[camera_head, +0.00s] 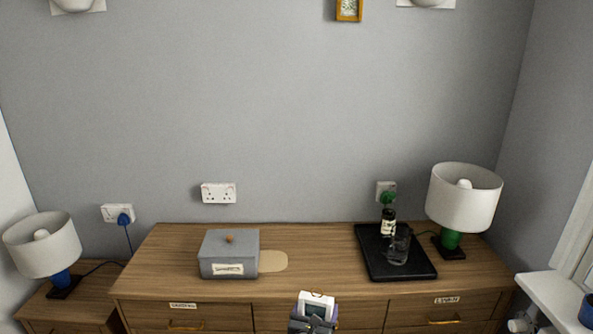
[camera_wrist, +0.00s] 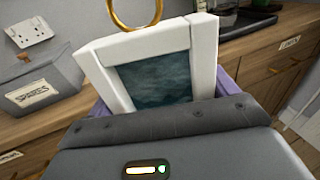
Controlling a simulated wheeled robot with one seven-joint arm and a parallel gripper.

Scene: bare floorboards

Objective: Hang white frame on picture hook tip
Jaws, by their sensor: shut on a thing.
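The white frame (camera_wrist: 205,55) holds a dark teal picture and has a gold ring (camera_wrist: 133,12) at its top edge. It fills the middle of the wrist view, slightly tilted there. In the head view the white frame (camera_head: 316,297) shows small at the bottom centre, in front of the dresser. My gripper (camera_head: 314,318) is shut on the frame's lower part; its fingertips are mostly hidden behind the grey gripper body in the wrist view. I cannot make out a picture hook tip in either view.
A wooden dresser (camera_head: 320,240) stands against the bare grey wall (camera_head: 280,110). On it are a grey lidded box (camera_head: 229,255), a black tray (camera_head: 415,270) with a bottle and glass, and a green-based lamp (camera_head: 464,200). A small gold-framed picture (camera_head: 349,10) hangs high up.

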